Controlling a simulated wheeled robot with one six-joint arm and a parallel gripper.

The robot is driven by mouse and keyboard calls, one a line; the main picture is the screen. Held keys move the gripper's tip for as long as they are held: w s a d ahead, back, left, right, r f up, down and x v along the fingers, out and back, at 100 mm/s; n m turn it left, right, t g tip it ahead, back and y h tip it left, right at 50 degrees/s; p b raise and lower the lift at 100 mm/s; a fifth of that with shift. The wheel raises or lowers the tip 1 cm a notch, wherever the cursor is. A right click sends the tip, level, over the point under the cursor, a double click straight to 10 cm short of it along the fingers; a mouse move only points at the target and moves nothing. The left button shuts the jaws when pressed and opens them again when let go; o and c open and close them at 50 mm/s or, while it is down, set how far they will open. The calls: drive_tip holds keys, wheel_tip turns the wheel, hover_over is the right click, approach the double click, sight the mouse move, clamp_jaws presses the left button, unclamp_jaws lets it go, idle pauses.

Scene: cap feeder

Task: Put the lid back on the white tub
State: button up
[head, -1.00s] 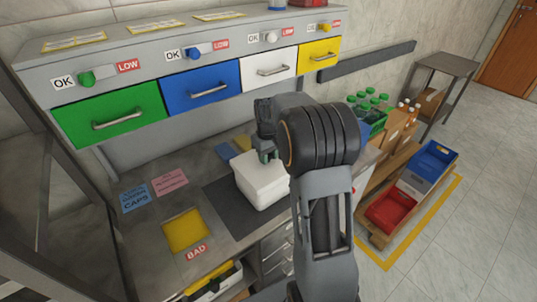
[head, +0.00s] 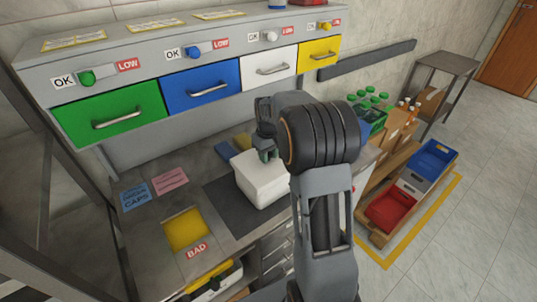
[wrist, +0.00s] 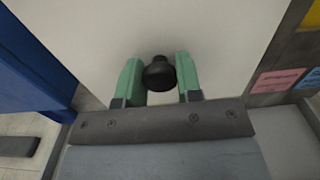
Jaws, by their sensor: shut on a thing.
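The white tub (head: 264,190) stands on the dark mat on the bench, below my gripper (head: 267,154). In the wrist view, the white lid (wrist: 225,45) fills much of the picture and has a black knob (wrist: 159,74) in its middle. My gripper's two green fingers (wrist: 159,80) stand on either side of the knob and are shut on it. In the head view, the lid is at the tub's top, partly hidden by my gripper and arm; I cannot tell if it is fully seated.
A yellow BAD square (head: 186,230) and blue and pink labels (head: 170,180) lie left of the mat. Green, blue, white and yellow drawers (head: 208,91) line the back. Green-capped bottles (head: 372,103) and a cart with red and blue bins (head: 392,212) stand at the right.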

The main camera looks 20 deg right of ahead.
drive_tip(key=shift+f+b, duration=0.7)
drive_tip(key=shift+f, duration=0.6)
idle(2.5)
idle(0.3)
drive_tip(key=o, duration=1.5)
drive_tip(key=shift+r, duration=0.15)
drive_tip(key=shift+r+p, duration=2.7)
drive_tip(key=shift+r, duration=0.7)
clamp_jaws()
